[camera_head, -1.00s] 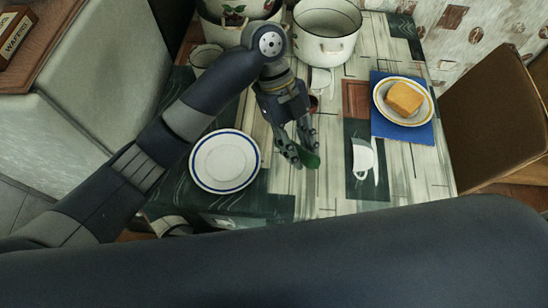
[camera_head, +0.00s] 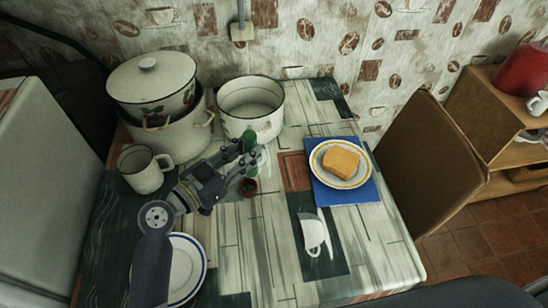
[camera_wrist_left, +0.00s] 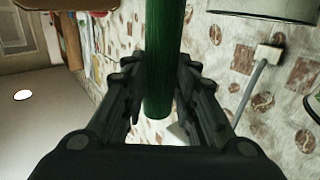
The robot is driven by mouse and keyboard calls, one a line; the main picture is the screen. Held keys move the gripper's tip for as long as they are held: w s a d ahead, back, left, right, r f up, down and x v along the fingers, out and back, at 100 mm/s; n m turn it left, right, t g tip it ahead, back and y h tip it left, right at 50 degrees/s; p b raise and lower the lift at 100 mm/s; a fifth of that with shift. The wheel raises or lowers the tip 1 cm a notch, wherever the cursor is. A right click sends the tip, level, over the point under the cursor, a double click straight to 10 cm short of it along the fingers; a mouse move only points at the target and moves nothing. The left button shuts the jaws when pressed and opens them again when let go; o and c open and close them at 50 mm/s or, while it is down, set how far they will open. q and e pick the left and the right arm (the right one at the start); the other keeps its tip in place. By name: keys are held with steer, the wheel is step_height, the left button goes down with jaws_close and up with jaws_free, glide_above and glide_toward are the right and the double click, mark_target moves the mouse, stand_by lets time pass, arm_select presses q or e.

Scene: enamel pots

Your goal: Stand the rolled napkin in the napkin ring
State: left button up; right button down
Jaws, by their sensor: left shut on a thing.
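The rolled napkin is a green cylinder (camera_head: 249,139). My left gripper (camera_head: 243,160) is shut on it and holds it roughly upright in the head view, in front of the white pot. In the left wrist view the napkin (camera_wrist_left: 165,60) passes between the two fingers (camera_wrist_left: 160,95). A small reddish-brown ring (camera_head: 248,187), which looks like the napkin ring, is on the table just below the gripper in the picture. The napkin appears apart from it; its exact height is unclear. My right gripper is not in view.
An open white pot (camera_head: 252,104) stands behind the napkin. A lidded pot (camera_head: 150,85) and a white mug (camera_head: 143,168) are to the left. A plate (camera_head: 185,265) is at the front left. A plate with bread (camera_head: 341,163) sits on a blue mat (camera_head: 345,198) to the right.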

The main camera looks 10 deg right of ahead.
arm_select(q)
step_height(320, 180, down, 10)
steer(key=w+a+t+b, duration=0.1)
steer(key=b, duration=0.6)
steer(key=shift+w+a+r+n+y, duration=0.2)
steer(key=shift+r+n+y, duration=0.1)
steer(key=shift+n, duration=0.1)
stand_by(0.4)
steer(key=o, duration=1)
steer(key=shift+o, duration=0.2)
step_height(320, 180, up, 10)
